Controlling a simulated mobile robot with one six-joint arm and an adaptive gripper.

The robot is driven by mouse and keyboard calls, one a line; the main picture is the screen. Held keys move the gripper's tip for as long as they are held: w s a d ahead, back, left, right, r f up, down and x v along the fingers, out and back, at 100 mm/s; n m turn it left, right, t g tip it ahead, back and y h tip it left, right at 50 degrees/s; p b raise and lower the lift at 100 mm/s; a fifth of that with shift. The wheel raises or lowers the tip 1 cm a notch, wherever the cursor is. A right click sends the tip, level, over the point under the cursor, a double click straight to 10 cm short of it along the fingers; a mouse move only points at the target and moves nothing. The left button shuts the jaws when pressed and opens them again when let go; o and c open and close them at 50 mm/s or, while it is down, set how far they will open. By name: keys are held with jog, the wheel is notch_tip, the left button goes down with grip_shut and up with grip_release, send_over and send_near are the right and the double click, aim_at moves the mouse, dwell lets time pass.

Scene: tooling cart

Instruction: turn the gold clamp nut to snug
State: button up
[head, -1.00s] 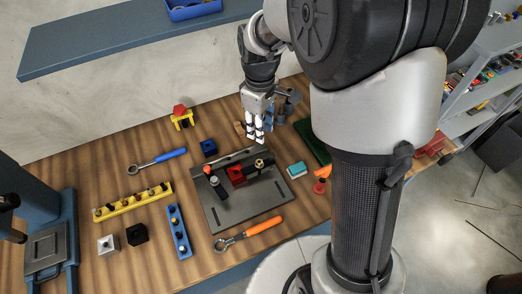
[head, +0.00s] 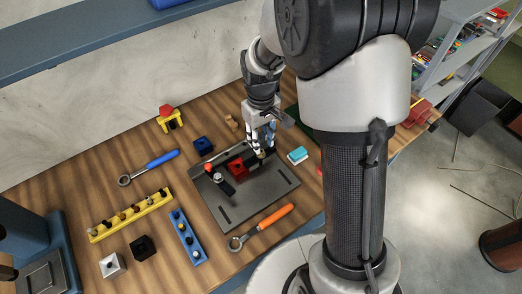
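The dark grey fixture plate (head: 228,207) lies on the wooden bench with a red block (head: 236,168) held in it. The gold clamp nut (head: 262,154) is at the right end of the fixture, small and partly hidden by my fingers. My gripper (head: 260,148) points down with its fingertips right at the nut. Whether the fingers touch the nut or are closed on it cannot be made out at this size.
An orange-handled wrench (head: 265,222) lies in front of the plate, and a blue-handled wrench (head: 150,167) at the left. A yellow rack (head: 130,215) and a blue rack (head: 187,238) stand left. A teal-and-white block (head: 297,155) sits close to the right of my gripper.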

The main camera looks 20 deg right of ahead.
notch_tip(320, 180, down, 5)
jog(key=shift+r+b, duration=0.1)
jog(key=shift+b, duration=0.4)
grip_shut()
